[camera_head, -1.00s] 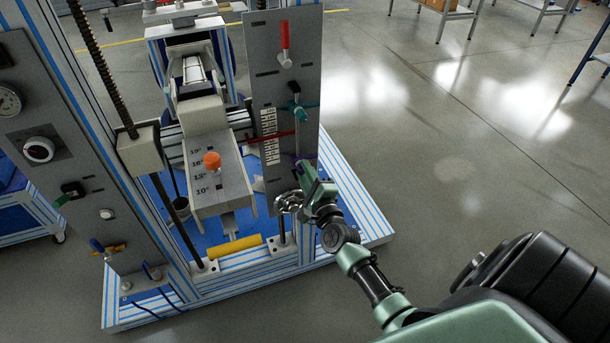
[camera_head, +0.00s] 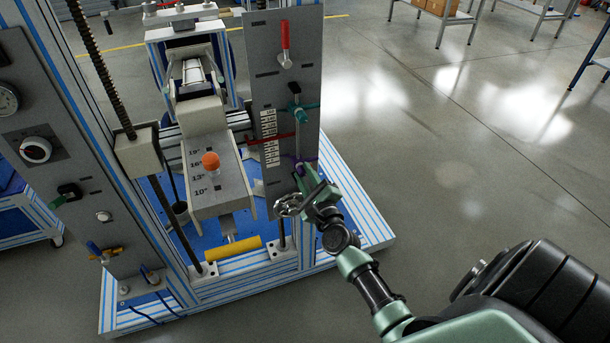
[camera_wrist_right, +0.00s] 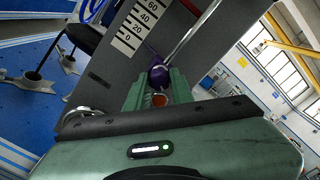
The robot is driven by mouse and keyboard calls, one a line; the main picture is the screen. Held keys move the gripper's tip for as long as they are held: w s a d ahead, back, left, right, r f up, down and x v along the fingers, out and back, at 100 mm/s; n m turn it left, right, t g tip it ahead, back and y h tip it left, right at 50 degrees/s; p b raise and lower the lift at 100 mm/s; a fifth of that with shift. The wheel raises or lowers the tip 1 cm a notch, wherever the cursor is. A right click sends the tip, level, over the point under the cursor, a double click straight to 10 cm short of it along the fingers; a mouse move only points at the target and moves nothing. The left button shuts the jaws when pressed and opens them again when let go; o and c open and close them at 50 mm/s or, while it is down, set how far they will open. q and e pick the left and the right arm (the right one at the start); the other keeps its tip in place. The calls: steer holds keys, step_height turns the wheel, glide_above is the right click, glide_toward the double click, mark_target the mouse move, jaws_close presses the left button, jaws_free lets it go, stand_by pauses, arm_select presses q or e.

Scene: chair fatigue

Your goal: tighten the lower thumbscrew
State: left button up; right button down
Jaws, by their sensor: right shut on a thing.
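The lower thumbscrew is a small purple knob (camera_head: 299,167) low on the right grey panel of the test rig, partly covered by my gripper. In the right wrist view the purple knob (camera_wrist_right: 160,77) sits at the tips of the green fingers. My right gripper (camera_head: 304,177) is shut on it, with the arm reaching in from the lower right. The fingers also show in the right wrist view (camera_wrist_right: 159,84). A printed scale (camera_head: 269,140) with a red pointer (camera_head: 280,135) is beside it on the panel. My left gripper is not in view.
A teal thumbscrew (camera_head: 295,106) is above on the same panel (camera_head: 258,86), and a red-handled lever (camera_head: 285,48) is higher up. A metal handwheel (camera_head: 288,205) is close to my right wrist. The floor (camera_head: 440,180) to the right is clear.

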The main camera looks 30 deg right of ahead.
steer(key=c, duration=1.2)
jaws_free()
steer(key=v, duration=0.8)
steer(key=shift+b, duration=0.35)
